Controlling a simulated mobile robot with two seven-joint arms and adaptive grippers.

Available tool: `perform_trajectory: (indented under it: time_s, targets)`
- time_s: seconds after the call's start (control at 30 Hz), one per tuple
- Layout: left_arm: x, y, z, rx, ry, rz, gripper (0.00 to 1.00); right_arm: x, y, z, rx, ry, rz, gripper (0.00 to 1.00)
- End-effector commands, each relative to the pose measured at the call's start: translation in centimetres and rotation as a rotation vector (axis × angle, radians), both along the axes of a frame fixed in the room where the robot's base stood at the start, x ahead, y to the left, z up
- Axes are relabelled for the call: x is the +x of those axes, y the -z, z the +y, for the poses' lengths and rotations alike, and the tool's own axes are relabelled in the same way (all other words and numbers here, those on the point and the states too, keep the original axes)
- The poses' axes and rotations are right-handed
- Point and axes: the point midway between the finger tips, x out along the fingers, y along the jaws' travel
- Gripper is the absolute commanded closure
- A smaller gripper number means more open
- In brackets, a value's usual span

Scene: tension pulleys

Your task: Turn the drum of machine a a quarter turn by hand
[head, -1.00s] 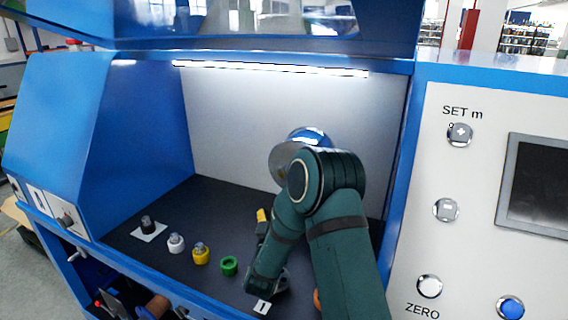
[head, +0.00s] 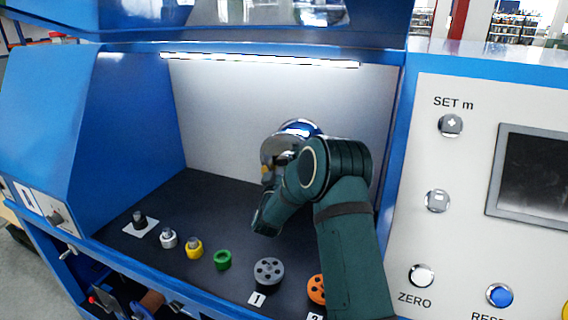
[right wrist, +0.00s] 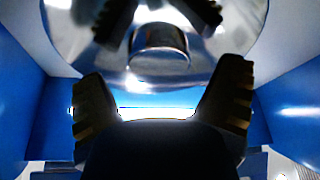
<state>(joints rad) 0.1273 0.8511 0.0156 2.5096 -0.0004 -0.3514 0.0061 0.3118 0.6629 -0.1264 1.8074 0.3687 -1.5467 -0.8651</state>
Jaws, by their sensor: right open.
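The machine's drum (head: 275,147) is a shiny metal disc with a blue part behind it, at the back wall of the blue cabinet; my right arm partly covers it. In the right wrist view the drum face (right wrist: 222,42) fills the top, with a round metal hub (right wrist: 158,48) at its centre and dark reflections of my fingers. My right gripper (right wrist: 163,88) is open and empty, its two fingers apart just in front of the drum, below the hub in the picture. In the head view, the right gripper (head: 267,176) is mostly hidden by my arm. My left gripper is not in view.
On the dark cabinet floor stand a black knob (head: 139,219), a silver one (head: 168,238), a yellow one (head: 194,248), a green ring (head: 223,260), a grey pulley (head: 268,274) and an orange pulley (head: 317,289). A control panel (head: 463,250) is at right.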

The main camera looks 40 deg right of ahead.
Motion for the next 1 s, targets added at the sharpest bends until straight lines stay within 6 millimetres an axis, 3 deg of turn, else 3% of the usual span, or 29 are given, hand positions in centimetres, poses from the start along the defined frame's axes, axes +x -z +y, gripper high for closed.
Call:
perform_trajectory:
  time_s: [0.43, 0.47, 0.67, 1.0]
  targets:
    - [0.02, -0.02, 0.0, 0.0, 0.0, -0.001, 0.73, 0.61, -0.4, -0.87, 0.0, 0.0, 0.0, 0.09]
    - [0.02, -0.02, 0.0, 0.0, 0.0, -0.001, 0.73, 0.61, -0.4, -0.87, 0.0, 0.0, 0.0, 0.14]
    - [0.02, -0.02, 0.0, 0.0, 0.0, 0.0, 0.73, 0.6, -0.39, -0.86, 0.0, 0.0, 0.0, 0.84]
    - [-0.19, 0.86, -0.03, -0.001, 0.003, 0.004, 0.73, 0.59, -0.22, -1.31, 0.014, 0.001, -0.03, 0.86]
